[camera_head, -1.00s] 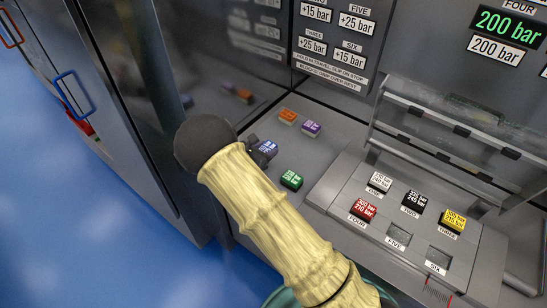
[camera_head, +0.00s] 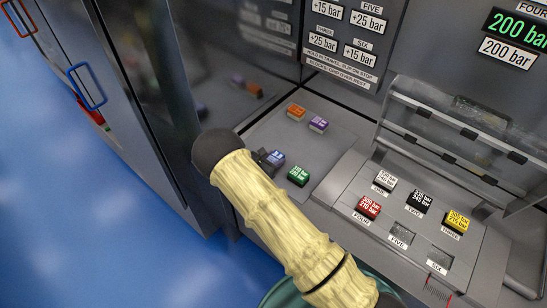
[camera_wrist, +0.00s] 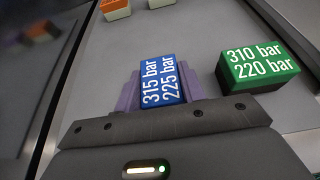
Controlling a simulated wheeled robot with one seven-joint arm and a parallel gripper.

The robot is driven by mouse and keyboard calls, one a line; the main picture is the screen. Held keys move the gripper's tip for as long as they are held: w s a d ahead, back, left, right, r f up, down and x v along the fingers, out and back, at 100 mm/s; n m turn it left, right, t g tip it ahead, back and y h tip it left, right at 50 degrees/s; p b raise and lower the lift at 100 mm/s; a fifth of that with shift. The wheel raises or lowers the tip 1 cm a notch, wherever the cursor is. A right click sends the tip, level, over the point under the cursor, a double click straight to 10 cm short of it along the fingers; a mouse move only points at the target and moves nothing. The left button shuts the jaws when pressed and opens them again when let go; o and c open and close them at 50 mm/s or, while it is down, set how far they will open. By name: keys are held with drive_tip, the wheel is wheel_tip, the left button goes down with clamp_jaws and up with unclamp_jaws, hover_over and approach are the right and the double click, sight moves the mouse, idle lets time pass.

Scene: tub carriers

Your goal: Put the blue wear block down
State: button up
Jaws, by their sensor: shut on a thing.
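The blue wear block (camera_wrist: 163,82), marked 315 bar 225 bar, sits between the fingers of my gripper (camera_wrist: 160,92) in the wrist view. My gripper is shut on it.
An orange block (camera_head: 296,112) and a purple block (camera_head: 318,124) lie farther back on the shelf. A raised panel (camera_head: 350,175) at right holds white, black, red and yellow blocks; slots FIVE (camera_head: 403,234) and SIX (camera_head: 440,258) are empty. A dark cabinet wall stands at left.

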drive_tip(key=shift+f, duration=0.2)
drive_tip(key=o, duration=1)
drive_tip(key=shift+o, duration=0.2)
drive_tip(key=shift+w+d, duration=0.15)
drive_tip(key=shift+r, duration=0.25)
drive_tip(key=shift+s+a, duration=0.25)
drive_tip(key=shift+s, duration=0.05)
drive_tip(key=b+v, duration=0.3)
drive_tip(key=v, duration=0.8)
drive_tip(key=shift+s+a+r, duration=0.15)
drive_tip(key=shift+s, duration=0.1)
